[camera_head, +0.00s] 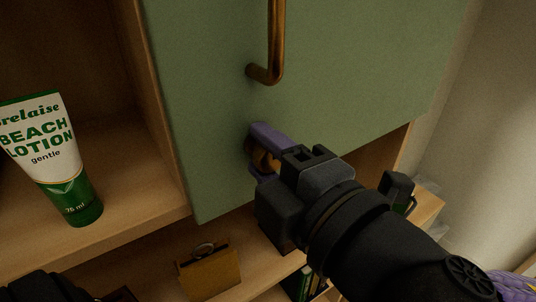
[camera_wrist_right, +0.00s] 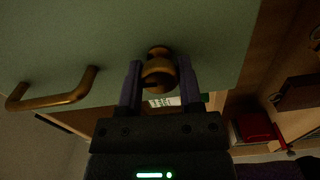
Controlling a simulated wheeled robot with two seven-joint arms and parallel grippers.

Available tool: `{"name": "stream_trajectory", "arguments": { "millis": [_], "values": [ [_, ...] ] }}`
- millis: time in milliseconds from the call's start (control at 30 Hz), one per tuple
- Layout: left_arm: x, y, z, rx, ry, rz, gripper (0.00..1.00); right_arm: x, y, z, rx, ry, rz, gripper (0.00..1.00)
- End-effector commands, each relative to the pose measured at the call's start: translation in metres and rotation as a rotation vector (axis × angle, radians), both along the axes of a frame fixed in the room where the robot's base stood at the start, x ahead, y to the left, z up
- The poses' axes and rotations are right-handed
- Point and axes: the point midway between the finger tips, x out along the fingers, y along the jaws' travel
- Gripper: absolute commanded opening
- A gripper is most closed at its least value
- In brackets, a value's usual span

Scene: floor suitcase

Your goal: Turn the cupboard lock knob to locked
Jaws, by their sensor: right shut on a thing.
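The green cupboard door (camera_head: 330,75) fills the upper middle of the head view, and it also shows at the top of the right wrist view (camera_wrist_right: 120,40). A small round brass lock knob (camera_wrist_right: 158,72) sits near the door's edge. My right gripper (camera_head: 262,152) is shut on the knob, with its purple fingers on either side in the right wrist view (camera_wrist_right: 160,85). In the head view the fingers hide most of the knob (camera_head: 264,160). Its exact turn angle cannot be told. A dark part, likely of my left arm (camera_head: 40,287), shows at the bottom left; its jaws are not clear.
A brass bar handle (camera_head: 275,45) stands out from the door above the knob. A beach lotion tube (camera_head: 60,160) stands on the open shelf at left. A tan box-like thing (camera_head: 209,270) with a ring sits on the lower shelf. A wall is at right.

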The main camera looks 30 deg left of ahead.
Motion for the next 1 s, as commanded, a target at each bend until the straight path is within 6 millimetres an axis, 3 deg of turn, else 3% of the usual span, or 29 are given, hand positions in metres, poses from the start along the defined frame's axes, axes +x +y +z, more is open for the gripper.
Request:
{"name": "stream_trajectory", "arguments": {
  "millis": [333, 833, 867, 1000],
  "values": [
    [0.0001, -0.0001, -0.0023, 0.000, 0.000, 0.000, 0.59, 0.0002, 0.0000, -0.0008, -0.042, -0.098, -0.001, 0.00],
    [0.0000, -0.0002, -0.0025, 0.000, 0.000, 0.001, 0.59, 0.0001, 0.0000, -0.0008, -0.047, -0.110, 0.000, 0.00],
    [0.0000, -0.0002, -0.0025, 0.000, 0.000, 0.001, 0.59, 0.0001, 0.0000, -0.0008, -0.047, -0.110, 0.000, 0.53],
    [0.0000, -0.0002, -0.0024, 0.000, 0.000, 0.001, 0.59, 0.0001, 0.0001, -0.0007, -0.047, -0.110, 0.000, 0.81]
  ]
}}
